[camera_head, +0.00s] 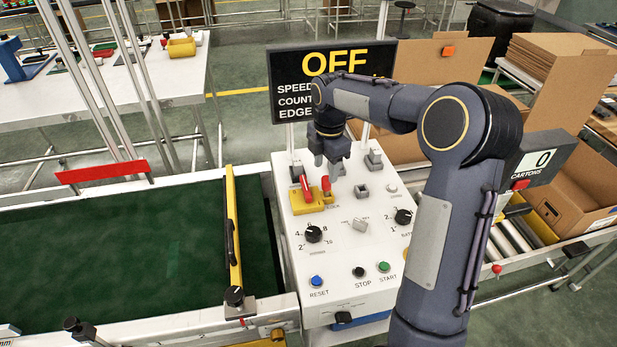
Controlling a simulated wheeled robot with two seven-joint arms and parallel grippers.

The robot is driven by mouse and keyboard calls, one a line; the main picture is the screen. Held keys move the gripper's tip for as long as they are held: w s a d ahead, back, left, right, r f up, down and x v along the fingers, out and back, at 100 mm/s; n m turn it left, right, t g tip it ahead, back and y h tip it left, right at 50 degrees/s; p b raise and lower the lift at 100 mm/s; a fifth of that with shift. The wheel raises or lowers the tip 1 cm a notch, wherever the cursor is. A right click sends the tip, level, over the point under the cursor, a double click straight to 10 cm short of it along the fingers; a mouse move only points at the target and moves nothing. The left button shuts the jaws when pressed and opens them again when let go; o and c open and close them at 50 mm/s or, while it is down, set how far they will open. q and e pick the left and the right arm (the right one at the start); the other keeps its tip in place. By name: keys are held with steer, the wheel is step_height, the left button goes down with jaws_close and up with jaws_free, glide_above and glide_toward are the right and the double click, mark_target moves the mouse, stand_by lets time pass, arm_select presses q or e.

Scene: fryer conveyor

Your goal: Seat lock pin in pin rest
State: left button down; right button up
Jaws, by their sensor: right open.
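My right gripper (329,168) is open and points down over the white control panel (342,260), just behind a yellow block. A slim red piece (306,187) and a shorter red-topped piece (326,186) stand at the yellow block (304,206). One of these may be the lock pin, but I cannot tell which. No pin shows clearly between my fingers. A small grey square block (362,191) sits right of the yellow block, and a grey post (374,160) stands behind it. I cannot tell which part is the pin rest. My left gripper is not in view.
The panel front has black dials (313,234) and reset, stop and start buttons (358,272). A display reading OFF (333,66) stands behind. A green conveyor belt (130,255) with a yellow bar (233,230) lies left. Cardboard cartons (575,205) are at right.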

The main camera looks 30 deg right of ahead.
mark_target(326, 186)
steer(key=shift+w+f, duration=0.15)
steer(key=shift+f, duration=0.3)
steer(key=f, duration=0.7)
steer(key=shift+d+p, duration=0.3)
steer(key=shift+p, duration=0.1)
steer(key=shift+r, duration=0.1)
jaws_close()
steer(key=shift+r, duration=0.1)
